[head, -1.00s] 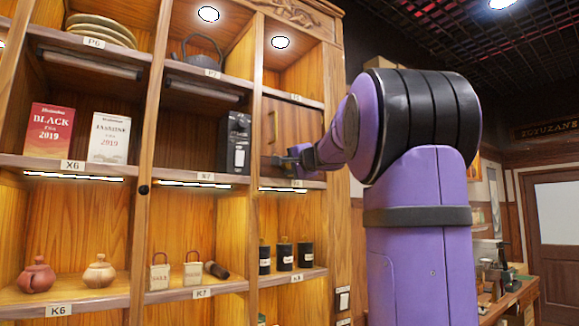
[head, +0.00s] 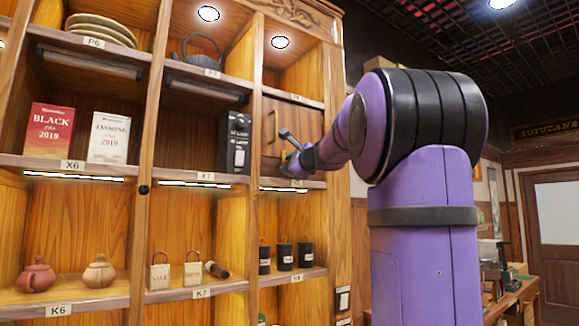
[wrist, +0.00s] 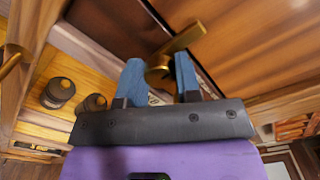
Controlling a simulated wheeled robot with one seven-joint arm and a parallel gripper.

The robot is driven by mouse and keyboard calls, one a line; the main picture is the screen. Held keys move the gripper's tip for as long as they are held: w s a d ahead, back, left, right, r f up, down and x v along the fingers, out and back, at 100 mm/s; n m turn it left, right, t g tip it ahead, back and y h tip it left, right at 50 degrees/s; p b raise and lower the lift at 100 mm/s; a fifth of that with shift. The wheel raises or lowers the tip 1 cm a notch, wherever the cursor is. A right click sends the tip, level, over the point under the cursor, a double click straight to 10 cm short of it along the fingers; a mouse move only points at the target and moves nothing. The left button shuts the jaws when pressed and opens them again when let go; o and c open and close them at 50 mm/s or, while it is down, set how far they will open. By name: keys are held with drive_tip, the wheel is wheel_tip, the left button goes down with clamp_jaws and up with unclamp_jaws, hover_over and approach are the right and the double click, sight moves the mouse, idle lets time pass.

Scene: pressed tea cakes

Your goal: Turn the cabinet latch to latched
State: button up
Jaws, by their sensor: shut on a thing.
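The cabinet door (head: 300,122) is a small wooden panel in the right column of the shelving. It looks closed. The brass latch (wrist: 186,40) is a bar on a round hub near the door's edge, and it lies slanted in the wrist view. My gripper (wrist: 158,72) has its two blue fingers on either side of the latch at the hub and is shut on it. In the head view my gripper (head: 288,148) is at the lower part of the door, tilted, and mostly covers the latch.
A brass door pull (head: 276,125) stands out left of the latch. A black tea box (head: 238,142) is on the shelf just left of the door. Dark canisters (head: 285,256) stand on the shelf below. Free room lies right of the shelving, behind my arm.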

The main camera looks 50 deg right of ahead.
drive_tip(key=shift+f+m, duration=0.15)
drive_tip(key=shift+m, duration=0.35)
drive_tip(key=o, duration=0.9)
drive_tip(key=shift+s, duration=0.15)
drive_tip(key=v, duration=1)
drive_tip(key=shift+s, duration=0.3)
